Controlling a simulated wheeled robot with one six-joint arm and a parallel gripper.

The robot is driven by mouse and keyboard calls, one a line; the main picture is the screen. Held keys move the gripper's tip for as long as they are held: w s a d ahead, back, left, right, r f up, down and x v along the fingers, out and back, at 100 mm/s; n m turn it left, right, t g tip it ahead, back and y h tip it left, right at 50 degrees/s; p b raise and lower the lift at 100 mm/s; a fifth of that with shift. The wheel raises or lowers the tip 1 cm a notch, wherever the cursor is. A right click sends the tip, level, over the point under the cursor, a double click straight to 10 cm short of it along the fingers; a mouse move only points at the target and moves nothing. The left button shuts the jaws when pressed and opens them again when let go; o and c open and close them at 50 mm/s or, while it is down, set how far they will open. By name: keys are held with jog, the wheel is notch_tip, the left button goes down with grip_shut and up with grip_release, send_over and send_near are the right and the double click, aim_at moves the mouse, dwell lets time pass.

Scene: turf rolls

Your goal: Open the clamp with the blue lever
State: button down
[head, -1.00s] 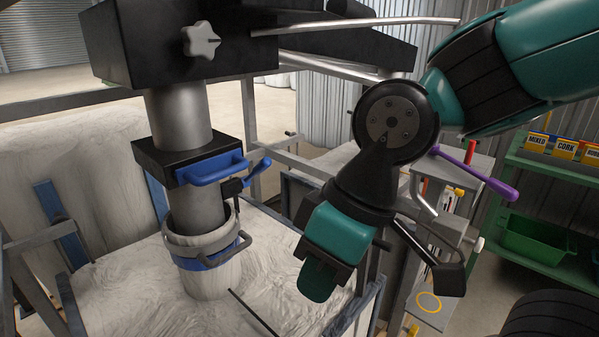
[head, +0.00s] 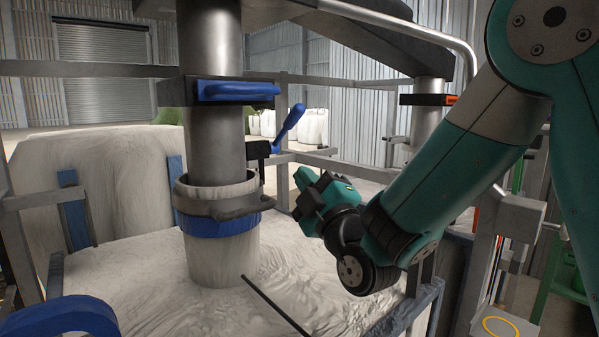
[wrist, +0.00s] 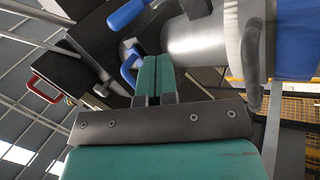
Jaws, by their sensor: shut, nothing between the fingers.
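The clamp (head: 222,207) is a dark grey ring around the top of the white bag neck, where it fits over the steel pipe. Its blue lever (head: 289,124) stands at the ring's right side, slanting up and to the right. In the wrist view the lever (wrist: 128,15) shows at the top edge, partly cut off, and the grey ring (wrist: 252,50) is at the right. My gripper (head: 304,181) is to the right of the lever and lower in the head view, apart from it. Its teal fingers (wrist: 152,68) are together and empty.
A blue handle (head: 235,90) sits on the pipe above the clamp. A blue band (head: 218,224) circles the bag neck below it. Grey frame rails surround the white bag. An orange-tipped bar (head: 430,99) is on another pipe behind my arm. A red handle (wrist: 42,85) shows in the wrist view.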

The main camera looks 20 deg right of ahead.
notch_tip(320, 180, down, 3)
jog(key=s+d+n+t+h+b, duration=0.1)
jog(key=d+t+b, duration=0.1)
jog(key=t, duration=0.1)
jog(key=t+h+p, duration=0.1)
jog(key=p, duration=0.3)
send_near(296, 119)
jog(key=x, duration=0.7)
jog(key=shift+w+d, duration=0.15)
jog(key=shift+w, duration=0.25)
jog(key=shift+r, duration=0.1)
jog(key=r+n+p, duration=0.1)
jog(key=p, duration=0.2)
jog(key=shift+w+r+g+p, duration=0.2)
jog(key=shift+g+p, duration=0.15)
jog(key=shift+g, duration=0.05)
jog(key=shift+w+a+r+g+y+p, duration=0.2)
jog(key=shift+r+g+y+p, duration=0.1)
jog(key=shift+p, duration=0.9)
jog(key=shift+f+n, duration=0.2)
jog(key=shift+n, duration=0.1)
jog(key=shift+f, duration=0.1)
